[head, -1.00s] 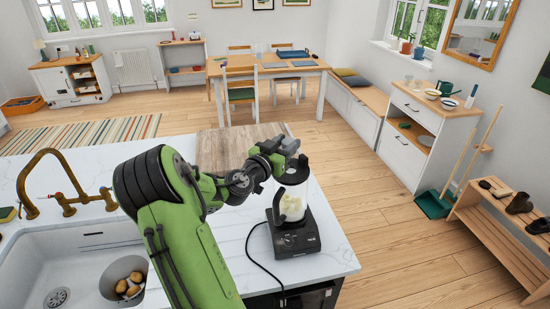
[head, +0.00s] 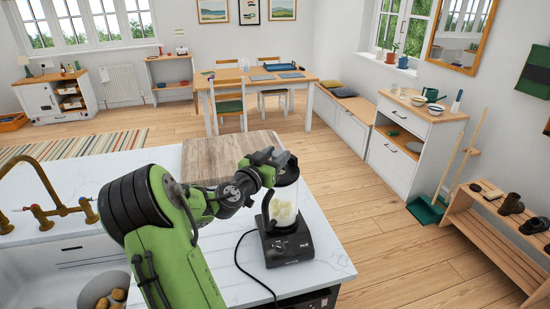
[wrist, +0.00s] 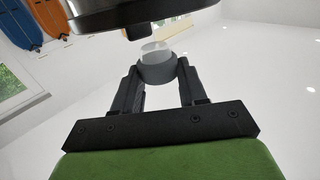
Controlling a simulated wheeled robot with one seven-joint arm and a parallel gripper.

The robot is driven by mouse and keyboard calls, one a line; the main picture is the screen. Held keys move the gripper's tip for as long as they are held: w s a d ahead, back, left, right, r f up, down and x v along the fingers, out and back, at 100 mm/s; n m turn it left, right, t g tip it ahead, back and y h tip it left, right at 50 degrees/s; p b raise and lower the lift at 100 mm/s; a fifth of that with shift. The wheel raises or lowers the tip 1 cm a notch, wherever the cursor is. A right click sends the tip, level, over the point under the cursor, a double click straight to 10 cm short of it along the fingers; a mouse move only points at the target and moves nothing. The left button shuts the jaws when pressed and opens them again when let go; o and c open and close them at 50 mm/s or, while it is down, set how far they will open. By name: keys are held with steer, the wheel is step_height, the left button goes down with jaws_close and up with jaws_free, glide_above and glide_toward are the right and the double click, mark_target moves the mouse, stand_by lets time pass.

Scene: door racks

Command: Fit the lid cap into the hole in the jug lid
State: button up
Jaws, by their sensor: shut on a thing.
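My gripper (wrist: 160,82) is shut on the lid cap (wrist: 157,71), a grey ring with a clear, translucent part sticking out beyond the fingertips. In the wrist view, a dark round rim, apparently the jug lid (wrist: 140,17), fills the top of the picture close to the cap. Whether they touch cannot be told. In the head view, my gripper (head: 278,158) is at the top of the clear jug (head: 285,200), which holds pale chunks and stands upright on its black base. My gripper hides the cap and most of the lid there; the hole is not visible.
The blender base (head: 286,243) stands near the right edge of the white counter (head: 225,262), with a black cord running across the counter. A wooden board (head: 222,153) lies behind my arm. A brass tap (head: 45,190) and sink are at left. Open floor lies to the right.

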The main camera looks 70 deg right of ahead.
steer(key=shift+s+f+b, duration=0.1)
steer(key=shift+f+b, duration=0.55)
steer(key=shift+f, duration=0.25)
steer(key=shift+r, duration=0.1)
steer(key=shift+b, duration=1.1)
stand_by(0.6)
steer(key=shift+d+f+b, duration=0.1)
steer(key=shift+f+b, duration=1.1)
steer(key=shift+b, duration=0.3)
steer(key=o, duration=1.2)
steer(key=b+v, duration=0.3)
steer(key=v, duration=1.2)
steer(key=shift+a, duration=0.4)
